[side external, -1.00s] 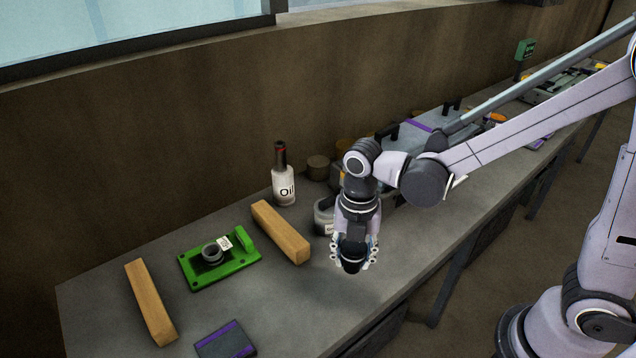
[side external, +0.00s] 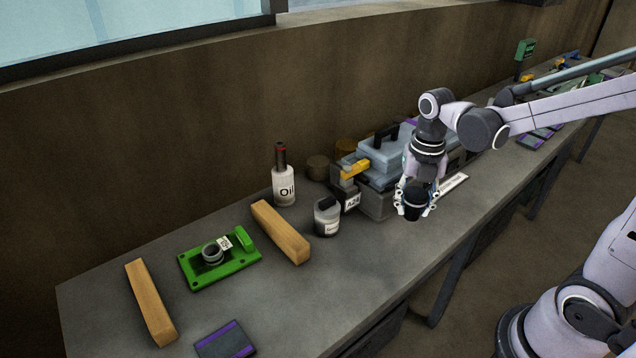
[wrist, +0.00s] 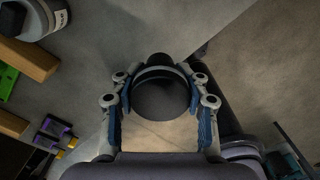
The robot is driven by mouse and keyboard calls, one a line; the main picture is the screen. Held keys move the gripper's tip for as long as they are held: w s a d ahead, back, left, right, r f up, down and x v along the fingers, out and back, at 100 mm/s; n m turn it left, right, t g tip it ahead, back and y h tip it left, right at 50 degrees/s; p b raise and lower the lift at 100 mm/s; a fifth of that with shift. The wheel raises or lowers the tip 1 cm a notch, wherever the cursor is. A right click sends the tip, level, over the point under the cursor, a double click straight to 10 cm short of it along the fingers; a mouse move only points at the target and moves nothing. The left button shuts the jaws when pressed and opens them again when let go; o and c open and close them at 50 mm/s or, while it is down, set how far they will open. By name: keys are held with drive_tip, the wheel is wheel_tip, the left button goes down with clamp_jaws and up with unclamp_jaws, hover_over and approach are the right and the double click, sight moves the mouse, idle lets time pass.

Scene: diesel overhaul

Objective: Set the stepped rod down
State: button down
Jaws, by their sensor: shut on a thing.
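My gripper (side external: 416,200) is shut on a dark, round stepped rod (side external: 413,209), held above the bench toward its front edge, in front of the grey toolbox. In the wrist view, the stepped rod (wrist: 162,96) sits between the two fingers of my gripper (wrist: 160,88), seen end-on with a wide dark part and a narrower end beyond. Its full length is hidden by the fingers and the viewing angle. I see a gap below it to the bench top but cannot tell how large.
A labelled jar (side external: 327,218), an oil bottle (side external: 283,184), two wooden blocks (side external: 280,232) and a green fixture (side external: 220,264) with a ring stand to the left. Bench (side external: 345,275) is clear in front of the jar.

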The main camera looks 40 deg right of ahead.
drive_tip(key=s+d, duration=0.2)
drive_tip(key=d, duration=0.6)
hover_over(383, 241)
wheel_tip(383, 241, down, 7)
drive_tip(key=shift+r, duration=0.1)
drive_tip(key=shift+f, duration=2.05)
drive_tip(key=shift+f, duration=0.15)
drive_tip(key=c, duration=0.7)
unclamp_jaws()
drive_tip(key=shift+o, duration=0.2)
